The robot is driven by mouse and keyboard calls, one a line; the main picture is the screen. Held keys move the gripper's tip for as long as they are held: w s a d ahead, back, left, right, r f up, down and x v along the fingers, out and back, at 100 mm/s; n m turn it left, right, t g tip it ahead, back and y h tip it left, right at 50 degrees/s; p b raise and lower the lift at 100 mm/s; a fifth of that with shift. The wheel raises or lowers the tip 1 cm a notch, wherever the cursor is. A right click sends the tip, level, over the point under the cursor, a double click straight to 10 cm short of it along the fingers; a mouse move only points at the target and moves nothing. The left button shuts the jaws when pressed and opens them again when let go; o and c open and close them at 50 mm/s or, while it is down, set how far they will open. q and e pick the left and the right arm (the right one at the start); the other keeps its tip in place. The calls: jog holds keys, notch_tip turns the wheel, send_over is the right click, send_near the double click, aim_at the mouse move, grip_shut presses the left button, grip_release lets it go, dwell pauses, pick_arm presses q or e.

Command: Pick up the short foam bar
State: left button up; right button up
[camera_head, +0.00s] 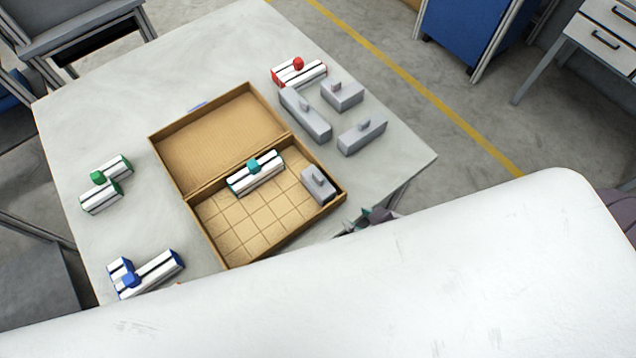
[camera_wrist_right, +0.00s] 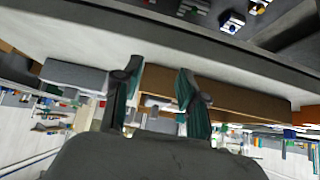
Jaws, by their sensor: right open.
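Several grey foam bars with small knobs are on the white table. A short-looking bar (camera_head: 318,186) sits in the right end of the open cardboard box (camera_head: 222,262). Outside the box at the back right are a long bar (camera_head: 303,116), a short wide bar (camera_head: 342,96) and another bar (camera_head: 361,137). My right gripper (camera_head: 366,219) is near the table's front right edge, just right of the box, partly hidden by a white surface in front. In the wrist view my right gripper (camera_wrist_right: 157,78) is open and empty, with brown cardboard (camera_wrist_right: 240,100) beyond its fingers. My left gripper is not in view.
A white bar set with a teal knob (camera_head: 256,174) lies in the box. Similar sets with green (camera_head: 105,185), blue (camera_head: 146,274) and red (camera_head: 299,73) parts lie around it. A blue cabinet (camera_head: 462,30) stands beyond the table. The table's back left is clear.

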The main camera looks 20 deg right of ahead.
aim_at(321, 179)
notch_tip(321, 179, up, 7)
jog(key=a+t+y, duration=0.2)
jog(key=t, duration=0.3)
jog(key=p+x, duration=0.1)
jog(key=x, duration=0.6)
jog(key=shift+w+f, duration=0.1)
jog(key=shift+w, duration=0.3)
jog(key=p+x, duration=0.1)
jog(key=x, duration=0.4)
jog(key=shift+w+a+p, duration=0.1)
jog(key=shift+w+p, duration=0.05)
jog(key=shift+p, duration=0.2)
grip_shut()
